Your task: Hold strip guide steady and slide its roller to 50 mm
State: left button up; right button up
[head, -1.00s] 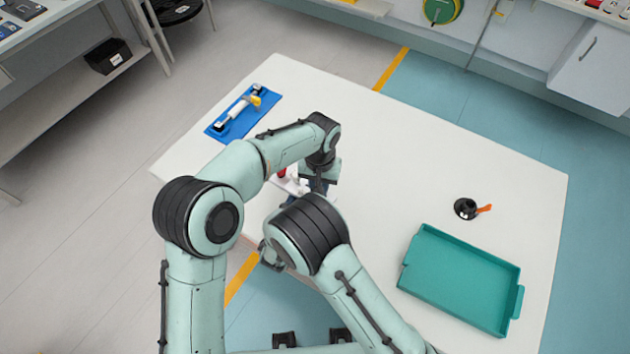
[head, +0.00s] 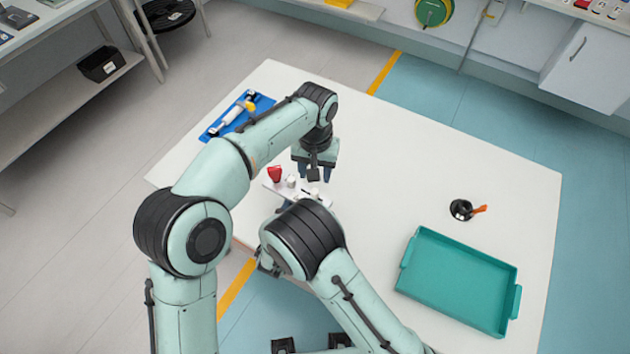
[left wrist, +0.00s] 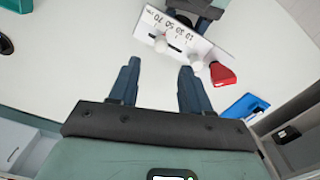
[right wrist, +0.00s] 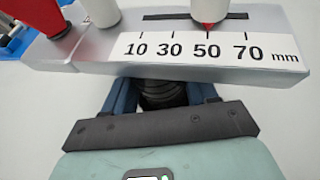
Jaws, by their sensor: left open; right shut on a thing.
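The strip guide (right wrist: 90,62) is a pale metal block with a scale marked 10, 30, 50 and 70 mm. Its white roller (right wrist: 208,10) stands at the slot, with its red pointer (right wrist: 208,27) at the 50 line. The guide also shows in the left wrist view (left wrist: 150,20) and the head view (head: 318,192).
A blue mat (head: 212,131) with a white tool lies at the far left. A teal tray (head: 455,310) and black cup (head: 461,209) stand right. The table's middle is clear.

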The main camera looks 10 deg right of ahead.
pick_arm(q)
jog(key=shift+r, duration=1.7)
pick_arm(e)
jog(key=o, duration=1.4)
